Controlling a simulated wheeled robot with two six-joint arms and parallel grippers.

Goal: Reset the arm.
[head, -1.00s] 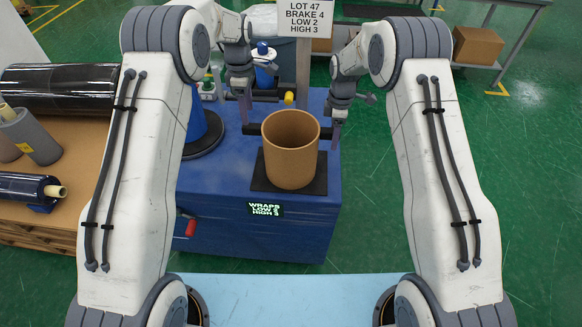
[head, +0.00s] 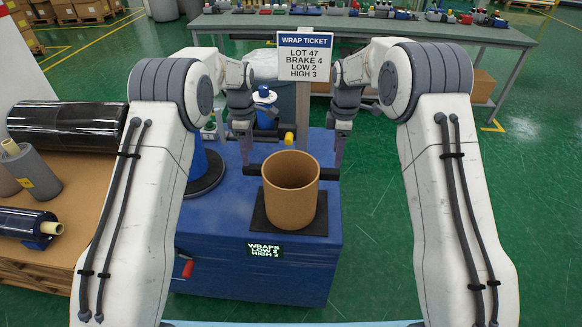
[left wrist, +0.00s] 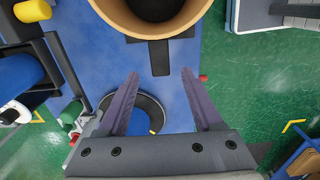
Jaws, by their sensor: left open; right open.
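Both my arms reach forward over the blue machine (head: 215,265). My left gripper (head: 245,155) is open and empty, pointing down behind and left of the brown cylinder (head: 291,190). My right gripper (head: 338,155) points down behind and right of the cylinder; it is open, with nothing visible in it. The cylinder stands upright and open-topped on a black plate (head: 260,222), with a black bar (head: 328,173) at its sides. In the left wrist view, my left gripper (left wrist: 160,85) has its fingers spread, and the cylinder (left wrist: 185,25) is beyond the tips, apart from them.
A sign on a post (head: 305,55) reads lot 47, brake 4, low 2, high 3. A display (head: 265,251) reads wraps low 2, high 3. Dark film rolls (head: 70,122) lie on a bench at left. A long table (head: 500,35) stands behind. Green floor at right is clear.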

